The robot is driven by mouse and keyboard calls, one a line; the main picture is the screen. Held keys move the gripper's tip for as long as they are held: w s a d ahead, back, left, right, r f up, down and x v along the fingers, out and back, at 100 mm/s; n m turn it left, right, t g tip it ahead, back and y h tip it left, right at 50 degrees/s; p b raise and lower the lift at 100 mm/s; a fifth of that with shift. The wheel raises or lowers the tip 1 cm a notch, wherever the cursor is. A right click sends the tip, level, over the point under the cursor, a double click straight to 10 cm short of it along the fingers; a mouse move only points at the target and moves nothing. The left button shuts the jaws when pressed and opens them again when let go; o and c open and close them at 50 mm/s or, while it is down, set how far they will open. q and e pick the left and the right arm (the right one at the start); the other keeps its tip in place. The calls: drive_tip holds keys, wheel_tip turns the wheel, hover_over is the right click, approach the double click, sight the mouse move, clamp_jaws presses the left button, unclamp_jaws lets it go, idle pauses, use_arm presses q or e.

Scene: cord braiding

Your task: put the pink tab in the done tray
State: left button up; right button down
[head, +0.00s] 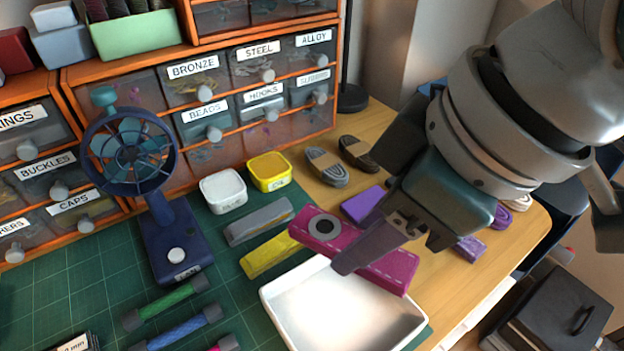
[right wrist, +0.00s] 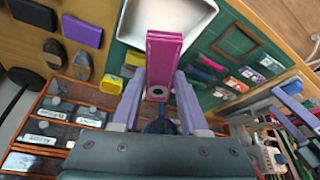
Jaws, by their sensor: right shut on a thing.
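The pink tab (head: 392,268) is a flat magenta strip with a dark-centred grey eyelet near one end. My right gripper (head: 362,243) is shut on it and holds it over the white tray (head: 340,315), tilted in the head view. In the right wrist view the tab (right wrist: 164,60) stands between the two purple-grey fingers of the gripper (right wrist: 158,100), and the white tray (right wrist: 190,12) shows behind its far end. I see no label on the tray.
A blue fan (head: 165,225) stands on the green mat (head: 75,285) before labelled orange drawers. Grey and yellow strips (head: 268,256) lie beside the tray. A white tub (head: 223,190), a yellow tub (head: 269,171) and cord bundles (head: 326,167) stand behind.

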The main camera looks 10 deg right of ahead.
drive_tip(key=b, duration=0.3)
hover_over(338, 314)
drive_tip(key=s, duration=0.1)
drive_tip(key=f, duration=0.6)
drive_tip(key=d+f, duration=0.1)
drive_tip(key=f, duration=0.3)
use_arm(q)
drive_tip(key=shift+d+f+b, duration=0.15)
drive_tip(key=shift+f+b, duration=0.5)
drive_tip(key=shift+f, duration=1.9)
use_arm(e)
drive_tip(key=shift+f, duration=2.3)
drive_tip(key=shift+f, duration=0.15)
